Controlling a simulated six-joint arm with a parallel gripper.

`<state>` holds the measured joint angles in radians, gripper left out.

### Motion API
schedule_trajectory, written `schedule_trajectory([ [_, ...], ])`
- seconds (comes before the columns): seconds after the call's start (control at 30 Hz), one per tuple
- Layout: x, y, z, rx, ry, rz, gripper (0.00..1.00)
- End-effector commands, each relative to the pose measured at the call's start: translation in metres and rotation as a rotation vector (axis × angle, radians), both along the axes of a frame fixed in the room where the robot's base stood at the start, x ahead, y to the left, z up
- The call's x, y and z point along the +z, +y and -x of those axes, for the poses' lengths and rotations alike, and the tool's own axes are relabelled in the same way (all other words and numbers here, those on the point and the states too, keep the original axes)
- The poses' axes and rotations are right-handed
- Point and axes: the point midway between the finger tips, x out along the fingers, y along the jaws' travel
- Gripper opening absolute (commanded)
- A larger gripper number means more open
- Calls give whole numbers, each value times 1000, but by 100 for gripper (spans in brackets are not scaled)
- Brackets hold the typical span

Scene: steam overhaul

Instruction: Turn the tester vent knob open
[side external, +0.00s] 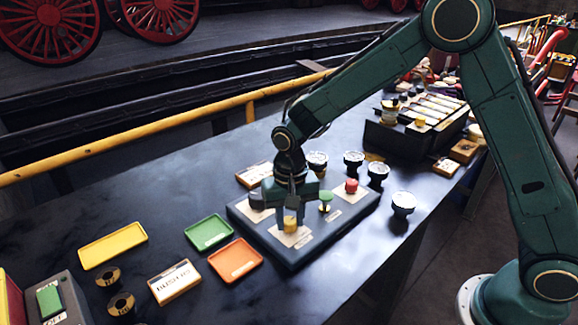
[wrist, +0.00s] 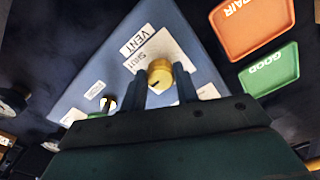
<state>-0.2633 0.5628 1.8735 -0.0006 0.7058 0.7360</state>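The vent knob (wrist: 159,74) is a round brass-yellow knob with a dark mark on its rim. It sits on a pale plate lettered VENT and SHUT, on the blue-grey tester panel (wrist: 205,65). In the side view the knob (side external: 290,224) shows just under my gripper (side external: 290,212), which points down over the panel (side external: 290,255). In the wrist view my gripper's (wrist: 160,82) two dark fingers stand apart, one on each side of the knob. A slim gap seems to show beside it, and I cannot tell whether either finger touches.
A green knob (side external: 325,197) and red knob (side external: 351,186) stand on the same panel, close right of my gripper. Green (side external: 209,233) and orange (side external: 236,261) trays lie to the left. Several dark-based gauges, such as this one (side external: 403,203), stand behind and right.

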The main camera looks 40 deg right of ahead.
Motion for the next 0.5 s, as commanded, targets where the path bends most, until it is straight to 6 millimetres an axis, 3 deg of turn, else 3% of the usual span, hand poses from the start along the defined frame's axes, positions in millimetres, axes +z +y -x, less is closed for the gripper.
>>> schedule_trajectory([
  [0.5, 1, 0, 0, 69, -1, 0, 8],
])
